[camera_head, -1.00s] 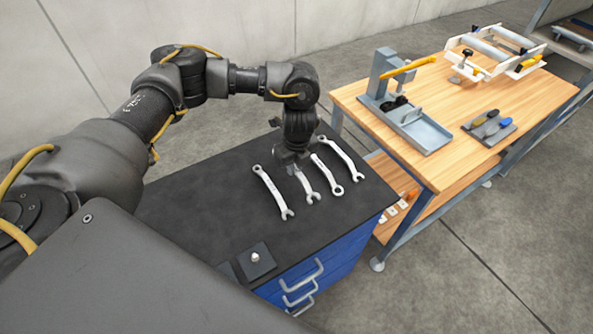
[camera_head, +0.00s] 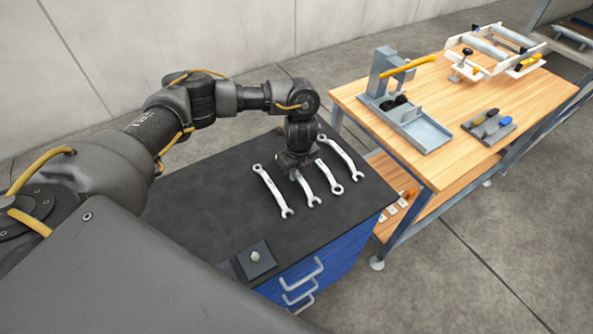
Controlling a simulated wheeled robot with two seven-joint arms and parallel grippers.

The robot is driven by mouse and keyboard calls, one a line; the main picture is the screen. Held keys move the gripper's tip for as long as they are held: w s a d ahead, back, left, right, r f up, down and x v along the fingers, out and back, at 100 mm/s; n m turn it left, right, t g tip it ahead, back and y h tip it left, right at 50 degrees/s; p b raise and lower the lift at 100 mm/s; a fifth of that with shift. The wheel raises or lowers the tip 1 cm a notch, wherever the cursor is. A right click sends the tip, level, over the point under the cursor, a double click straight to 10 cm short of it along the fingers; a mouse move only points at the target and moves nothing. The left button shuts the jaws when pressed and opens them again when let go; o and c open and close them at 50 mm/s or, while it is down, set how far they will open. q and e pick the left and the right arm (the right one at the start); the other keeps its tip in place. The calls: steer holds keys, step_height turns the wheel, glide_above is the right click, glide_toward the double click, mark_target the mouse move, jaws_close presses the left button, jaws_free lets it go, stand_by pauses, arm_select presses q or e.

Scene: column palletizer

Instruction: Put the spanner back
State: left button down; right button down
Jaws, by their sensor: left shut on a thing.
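Several silver spanners lie in a loose row on the black top of the blue drawer cabinet (camera_head: 215,205). My left gripper (camera_head: 294,173) points down over the row and is shut on the upper end of the second spanner (camera_head: 306,189) from the left. The gripper hides that end, and I cannot tell whether the spanner touches the top. A leftmost spanner (camera_head: 270,188) lies beside it. A third spanner (camera_head: 329,177) lies close on its right, and a fourth spanner (camera_head: 341,152) lies farther back. My right gripper is not in view.
A wooden workbench (camera_head: 455,92) stands to the right, with a grey press-like fixture (camera_head: 420,130), a small tool holder (camera_head: 489,127) and a white roller frame (camera_head: 497,52). A small dark block (camera_head: 257,263) sits at the cabinet's near edge. The cabinet top left of the spanners is clear.

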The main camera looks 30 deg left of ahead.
mark_target(299, 175)
arm_select(q)
steer(key=c, duration=1.4)
jaws_free()
steer(key=shift+f, duration=0.1)
steer(key=shift+o, duration=0.2)
step_height(299, 175, up, 12)
steer(key=d, duration=0.1)
steer(key=shift+s+r, duration=0.2)
steer(key=shift+s, duration=0.1)
steer(key=shift+a, duration=0.1)
